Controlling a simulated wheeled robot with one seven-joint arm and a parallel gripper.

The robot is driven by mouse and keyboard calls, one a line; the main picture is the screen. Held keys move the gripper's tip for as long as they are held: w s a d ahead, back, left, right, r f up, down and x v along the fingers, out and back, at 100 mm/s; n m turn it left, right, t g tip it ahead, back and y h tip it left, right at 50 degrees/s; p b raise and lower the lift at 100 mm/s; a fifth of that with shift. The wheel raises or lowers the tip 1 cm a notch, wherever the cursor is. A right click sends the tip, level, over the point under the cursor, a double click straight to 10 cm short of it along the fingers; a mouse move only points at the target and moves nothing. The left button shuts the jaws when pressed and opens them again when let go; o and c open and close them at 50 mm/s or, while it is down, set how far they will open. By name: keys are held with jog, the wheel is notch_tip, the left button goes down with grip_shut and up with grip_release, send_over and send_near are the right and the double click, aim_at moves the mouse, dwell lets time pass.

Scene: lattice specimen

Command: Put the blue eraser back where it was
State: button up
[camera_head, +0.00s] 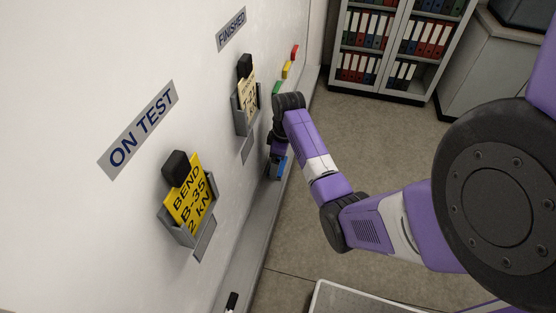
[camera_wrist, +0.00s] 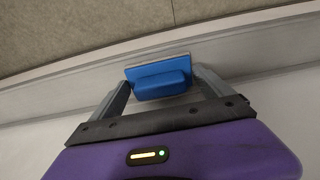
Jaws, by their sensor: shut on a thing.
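The blue eraser (camera_wrist: 160,80) is between the two fingers of my gripper (camera_wrist: 160,88) in the wrist view, and the fingers are shut on it. In the head view the eraser (camera_head: 279,167) shows just below my gripper (camera_head: 277,152), close to the white wall board and over the ledge (camera_head: 240,262) along its foot. I cannot tell whether the eraser touches the ledge.
A holder with a yellow card (camera_head: 190,200) hangs under the ON TEST label (camera_head: 139,128). Another card holder (camera_head: 245,97) is under the FINISHED label (camera_head: 231,29). Green, yellow and red pieces (camera_head: 286,69) are on the board beyond my wrist. A marker (camera_head: 231,301) lies at the near ledge.

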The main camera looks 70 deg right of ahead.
aim_at(282, 165)
jog(key=o, duration=0.9)
jog(key=shift+f, duration=0.1)
jog(key=shift+s+d+r+p, duration=0.1)
jog(key=shift+s+r+p, duration=0.15)
jog(key=shift+r, duration=1.8)
jog(key=shift+s+a+r+p, duration=0.1)
jog(key=shift+s+r+p, duration=0.15)
jog(key=shift+r, duration=1.75)
jog(key=shift+s+d+r+p, duration=0.1)
jog(key=shift+s+r+p, duration=0.15)
jog(key=shift+r, duration=1.8)
jog(key=shift+f, duration=0.1)
